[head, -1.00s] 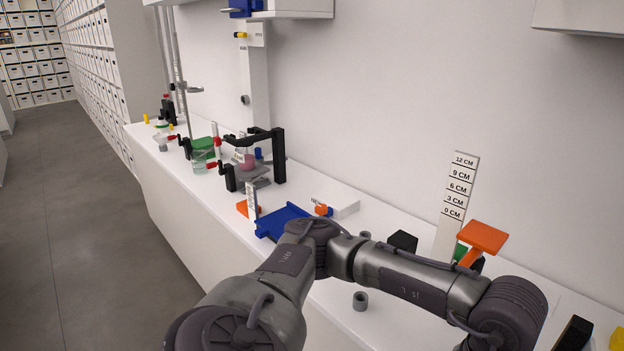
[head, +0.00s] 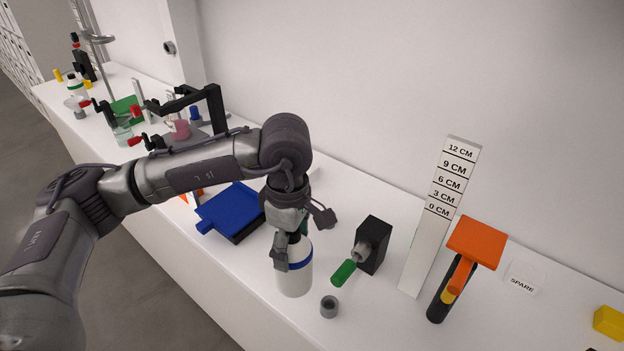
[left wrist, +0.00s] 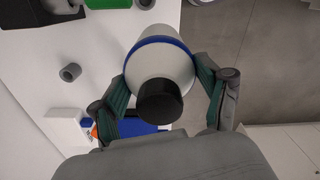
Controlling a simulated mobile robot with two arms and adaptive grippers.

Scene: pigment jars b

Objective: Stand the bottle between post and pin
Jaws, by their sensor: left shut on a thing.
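The bottle (head: 296,275) is white with a blue band and a black cap, which shows in the left wrist view (left wrist: 160,102). My left gripper (head: 292,250) is shut on the bottle around its upper part and holds it about upright. In the left wrist view its fingers (left wrist: 165,85) press on both sides. I cannot tell whether the bottle's base touches the counter. To its right, a green pin (head: 343,273) sticks out from a black block (head: 373,245). Further right stands a dark post (head: 437,304) under an orange plate (head: 477,242). My right gripper is out of view.
A small grey hollow cylinder (head: 329,307) stands close to the bottle's right. A white height scale (head: 436,220) stands behind the post. The counter's front edge is close to the bottle.

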